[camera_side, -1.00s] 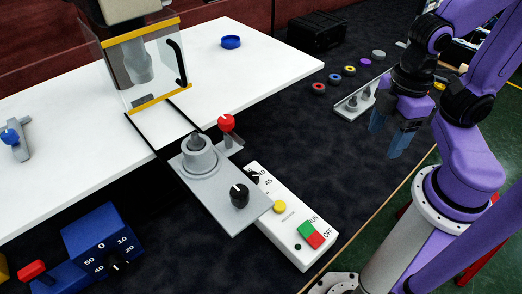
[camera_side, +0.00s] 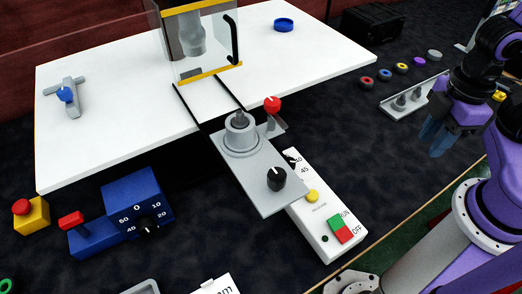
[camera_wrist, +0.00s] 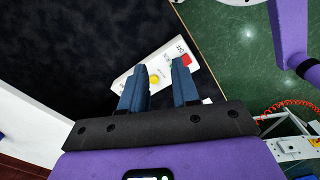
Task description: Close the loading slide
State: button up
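The loading slide is a grey plate (camera_side: 262,190) with a round fixture (camera_side: 241,134) and a black knob (camera_side: 277,180). In the side view it is drawn out past the front edge of the white table, clear of the transparent guard (camera_side: 205,48) with yellow edges. Two dark rails run from it back under the guard. My gripper (camera_side: 434,140) hangs in the air to the right of the slide, well apart from it. In the wrist view its blue fingers (camera_wrist: 159,80) are apart with nothing between them. The slide is not recognisable in the wrist view.
A white control box (camera_side: 322,213) with coloured buttons lies beside the slide; it also shows beyond my fingers in the wrist view (camera_wrist: 125,82). A red-knobbed lever (camera_side: 272,104) stands close to the fixture. A blue dial box (camera_side: 133,205) is at front left.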

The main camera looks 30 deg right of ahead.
jog(key=shift+w+a+f+n+h, duration=0.15)
jog(key=shift+w+f+n+h, duration=0.2)
jog(key=shift+n, duration=0.25)
grip_shut()
jog(key=w+a+f+n+t, duration=0.1)
jog(key=w+a+n+t, duration=0.2)
jog(key=a+n+t, duration=0.5)
jog(key=w+a+f+n+t, duration=0.1)
jog(key=w+a+n+t, duration=0.25)
jog(key=a+n, duration=0.85)
jog(key=w+d+f+n, duration=0.1)
jog(key=w+f, duration=0.4)
jog(key=w, duration=0.6)
jog(key=shift+w+d+n, duration=0.35)
jog(key=shift+n, duration=0.15)
jog(key=w, duration=1.3)
jog(key=shift+w, duration=0.35)
